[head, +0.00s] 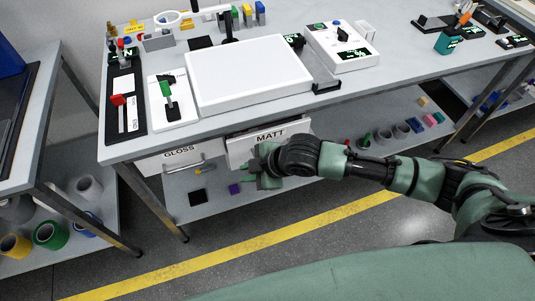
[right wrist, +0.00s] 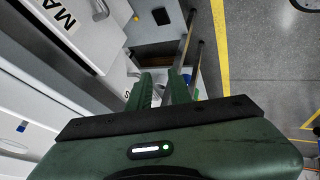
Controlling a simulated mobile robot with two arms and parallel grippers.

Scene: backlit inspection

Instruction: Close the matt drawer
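The matt drawer (head: 238,151) hangs under the front of the bench and has a white front labelled MATT. Its front stands out further than the gloss drawer's, so it is partly pulled out. In the right wrist view the matt drawer's front (right wrist: 78,30) is at upper left, with a metal handle. My right gripper (head: 250,174) is just in front of the lower part of the matt drawer and covers some of it. Its two green fingers (right wrist: 160,84) are apart with nothing between them. I cannot tell whether it touches the drawer. My left gripper is out of view.
The gloss drawer (head: 168,161) is left of the matt drawer. The bench top (head: 215,133) carries a white light panel (head: 250,75) and devices. A lower shelf (head: 215,205) holds small items. The floor in front, with a yellow line (head: 240,241), is clear.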

